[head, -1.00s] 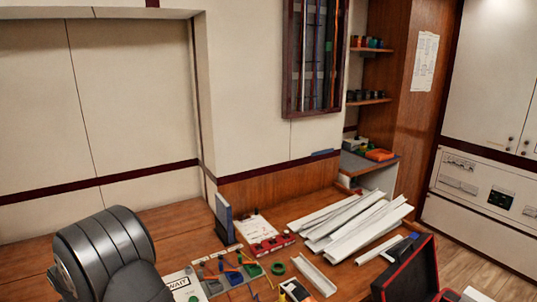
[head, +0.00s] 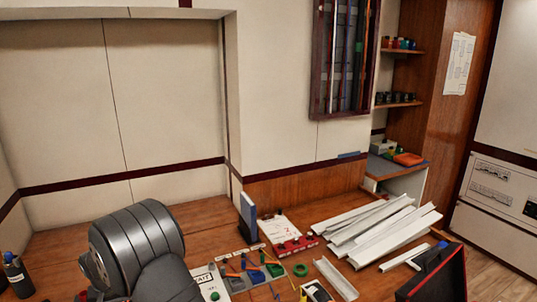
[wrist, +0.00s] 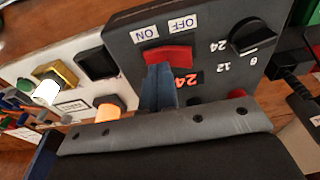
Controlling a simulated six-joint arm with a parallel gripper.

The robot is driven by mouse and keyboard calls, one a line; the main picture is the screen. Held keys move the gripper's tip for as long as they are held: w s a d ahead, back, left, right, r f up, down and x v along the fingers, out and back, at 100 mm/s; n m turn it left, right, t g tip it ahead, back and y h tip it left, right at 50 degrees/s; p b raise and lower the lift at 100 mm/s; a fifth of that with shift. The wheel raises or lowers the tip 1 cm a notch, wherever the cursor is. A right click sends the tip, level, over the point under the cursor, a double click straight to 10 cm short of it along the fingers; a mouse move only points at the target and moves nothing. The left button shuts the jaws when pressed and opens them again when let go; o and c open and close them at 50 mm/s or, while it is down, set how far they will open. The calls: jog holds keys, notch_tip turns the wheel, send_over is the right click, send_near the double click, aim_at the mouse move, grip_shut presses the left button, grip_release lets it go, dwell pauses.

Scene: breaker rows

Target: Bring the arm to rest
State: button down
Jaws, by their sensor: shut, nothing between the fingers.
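My gripper (wrist: 160,88) shows in the wrist view as blue-grey fingers pressed together, with nothing between them. It is in front of a dark power-supply panel (wrist: 122,42), by the red rocker switch (wrist: 168,56) marked ON and OFF; I cannot tell whether it touches. A red 24 display (wrist: 186,80) is partly behind the fingers. My arm (head: 140,245) fills the lower left of the head view, and its gripper end is hidden there.
A white panel (wrist: 70,65) beside the supply has a lit orange button (wrist: 108,109) and a lit white one (wrist: 46,92). White trunking lengths (head: 375,230) and an open dark case (head: 435,275) lie to the right on the wooden bench (head: 190,212). A bottle (head: 15,272) stands far left.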

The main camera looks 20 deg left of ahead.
notch_tip(320, 180, up, 16)
jog(key=s+d, duration=0.1)
jog(key=d, duration=0.1)
jog(key=shift+s+d+y, duration=0.15)
jog(key=shift+y, duration=0.25)
jog(key=shift+f, duration=0.1)
